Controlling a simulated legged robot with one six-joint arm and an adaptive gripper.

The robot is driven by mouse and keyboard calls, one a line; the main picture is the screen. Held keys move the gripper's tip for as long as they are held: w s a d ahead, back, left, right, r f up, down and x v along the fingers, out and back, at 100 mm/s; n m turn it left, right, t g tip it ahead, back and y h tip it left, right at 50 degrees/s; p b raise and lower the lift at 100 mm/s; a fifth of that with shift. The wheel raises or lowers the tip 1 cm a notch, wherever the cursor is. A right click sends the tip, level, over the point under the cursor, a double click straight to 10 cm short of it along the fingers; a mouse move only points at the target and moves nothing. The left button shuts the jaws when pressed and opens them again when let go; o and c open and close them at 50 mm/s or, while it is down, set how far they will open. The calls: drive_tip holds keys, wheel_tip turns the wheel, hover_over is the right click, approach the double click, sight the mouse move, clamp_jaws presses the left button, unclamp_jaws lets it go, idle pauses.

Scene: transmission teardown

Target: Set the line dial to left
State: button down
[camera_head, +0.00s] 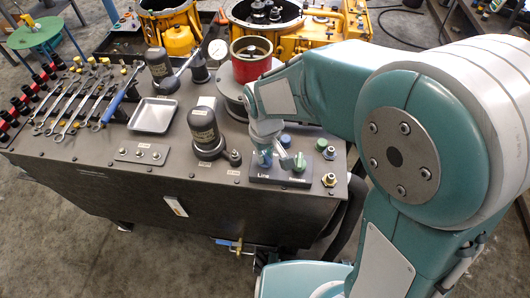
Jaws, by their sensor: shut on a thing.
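The line dial (265,161) is a small blue knob behind the white "Line" label on a dark control plate (262,181) at the front right of the bench. My gripper (268,153) comes down over it from above, and its fingers are shut on the dial. The fingers hide most of the knob, so I cannot tell which way it points. A green knob (299,163) stands just to the right on the same plate, close to my fingers, above a second label that is too small to read.
A black filter housing (206,133) stands left of my gripper. A red-rimmed pot (250,62) is behind it. A metal tray (153,115) and several wrenches (75,108) lie farther left.

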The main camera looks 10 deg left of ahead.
drive_tip(key=shift+n, duration=0.6)
drive_tip(key=c, duration=0.7)
unclamp_jaws()
drive_tip(key=shift+o, duration=0.2)
drive_tip(key=shift+a, duration=0.1)
wheel_tip(320, 180, up, 12)
drive_tip(key=shift+f, duration=0.1)
